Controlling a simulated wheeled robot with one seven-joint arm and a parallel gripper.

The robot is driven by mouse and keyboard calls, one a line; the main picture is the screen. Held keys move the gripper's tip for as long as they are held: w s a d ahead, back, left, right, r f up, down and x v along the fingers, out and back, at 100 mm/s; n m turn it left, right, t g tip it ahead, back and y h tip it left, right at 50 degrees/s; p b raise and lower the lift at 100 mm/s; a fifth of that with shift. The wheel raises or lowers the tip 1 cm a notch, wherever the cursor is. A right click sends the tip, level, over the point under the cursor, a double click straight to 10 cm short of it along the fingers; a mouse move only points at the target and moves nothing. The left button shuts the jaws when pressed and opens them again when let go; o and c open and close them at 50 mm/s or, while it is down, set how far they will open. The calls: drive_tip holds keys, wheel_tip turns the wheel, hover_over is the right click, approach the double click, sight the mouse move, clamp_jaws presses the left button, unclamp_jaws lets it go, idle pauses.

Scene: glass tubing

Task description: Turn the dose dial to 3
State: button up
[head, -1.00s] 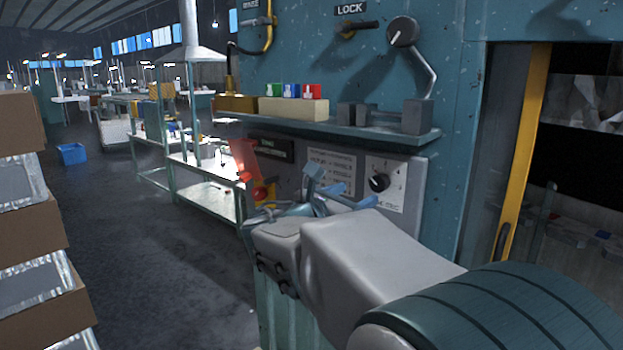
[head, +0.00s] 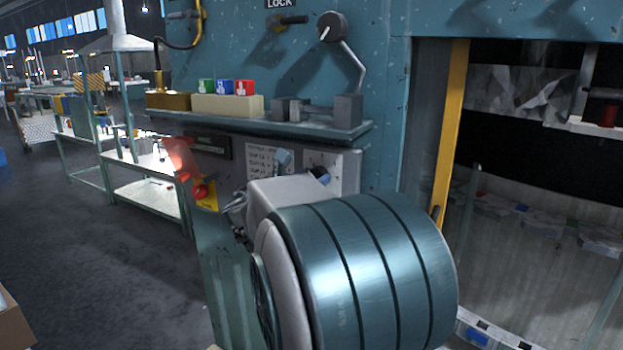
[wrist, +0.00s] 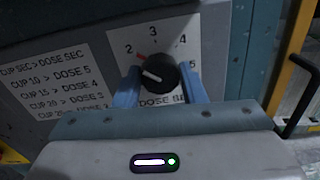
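The dose dial (wrist: 160,73) is a round black knob on a pale plate (wrist: 191,24) marked 2, 3 and 4. In the wrist view its white line points left and slightly up, below the 2, with a small red mark near the 2. My gripper (wrist: 159,84) has its two blue fingers on either side of the knob, with narrow gaps showing, so it looks open around it. Contact at the fingertips is not clear. In the head view my arm hides most of the gripper (head: 302,167) and the dial.
A printed cup-and-dose card (wrist: 50,82) is left of the dial. Above the panel, a shelf (head: 250,124) carries red, blue and green blocks (head: 224,87) and grey blocks. A yellow post (head: 450,135) edges the opening at right.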

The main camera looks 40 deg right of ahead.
drive_tip(key=shift+f+m+b, duration=0.15)
drive_tip(key=shift+m+b, duration=0.15)
drive_tip(key=shift+b, duration=0.45)
drive_tip(key=shift+c, duration=0.4)
drive_tip(key=m+b, duration=0.9)
drive_tip(key=b, duration=0.5)
drive_tip(key=shift+b, duration=0.3)
drive_tip(key=o, duration=1)
drive_tip(key=shift+s, duration=0.1)
